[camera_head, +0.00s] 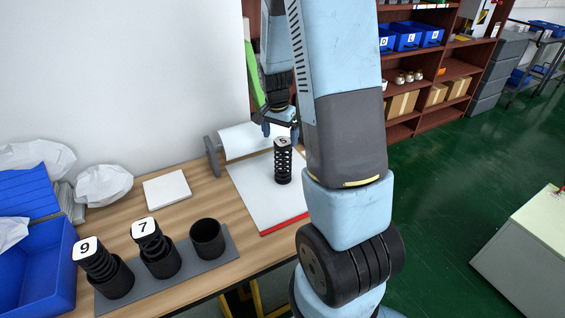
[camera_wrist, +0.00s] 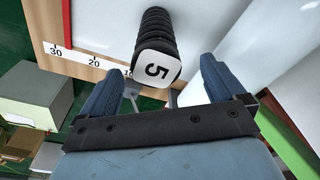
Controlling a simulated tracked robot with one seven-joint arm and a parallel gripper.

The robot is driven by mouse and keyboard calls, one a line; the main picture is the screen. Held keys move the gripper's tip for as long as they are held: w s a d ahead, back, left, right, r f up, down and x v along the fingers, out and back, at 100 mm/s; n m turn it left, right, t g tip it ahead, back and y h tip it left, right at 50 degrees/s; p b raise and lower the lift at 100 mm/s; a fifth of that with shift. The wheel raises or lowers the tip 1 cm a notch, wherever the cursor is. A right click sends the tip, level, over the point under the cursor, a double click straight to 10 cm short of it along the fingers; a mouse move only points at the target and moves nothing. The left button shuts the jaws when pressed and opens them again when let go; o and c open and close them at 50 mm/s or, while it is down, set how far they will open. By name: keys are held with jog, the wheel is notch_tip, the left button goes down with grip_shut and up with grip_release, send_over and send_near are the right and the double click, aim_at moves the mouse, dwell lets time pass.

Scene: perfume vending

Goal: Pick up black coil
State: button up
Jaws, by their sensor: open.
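A black coil (camera_head: 283,162) with a white label reading 5 on top stands upright on a white sheet on the table. In the wrist view the coil (camera_wrist: 156,30) shows with its label toward the camera, ahead of and between my fingers. My gripper (camera_head: 280,126) is above the coil in the head view, partly behind my arm. In the wrist view my gripper (camera_wrist: 160,88) has its two blue fingers apart, with nothing held between them. The exact gap to the coil cannot be told.
Two more coils, labelled 9 (camera_head: 88,250) and 7 (camera_head: 147,232), stand in black cups on a grey base (camera_head: 190,268), beside an empty cup (camera_head: 207,239). A blue bin (camera_head: 50,275) is at left. A paper roll (camera_head: 250,141) lies behind the sheet, near the wall.

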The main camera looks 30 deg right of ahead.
aim_at(283, 150)
jog(key=shift+w+d+f, duration=0.1)
jog(key=shift+d+f, duration=0.1)
jog(key=shift+f, duration=1)
jog(key=shift+d+f, duration=0.25)
jog(key=shift+f, duration=1)
jog(key=shift+w+d+f, duration=0.1)
jog(key=shift+d+f, duration=0.1)
jog(key=shift+f, duration=1)
jog(key=c, duration=1.3)
jog(key=shift+r, duration=0.1)
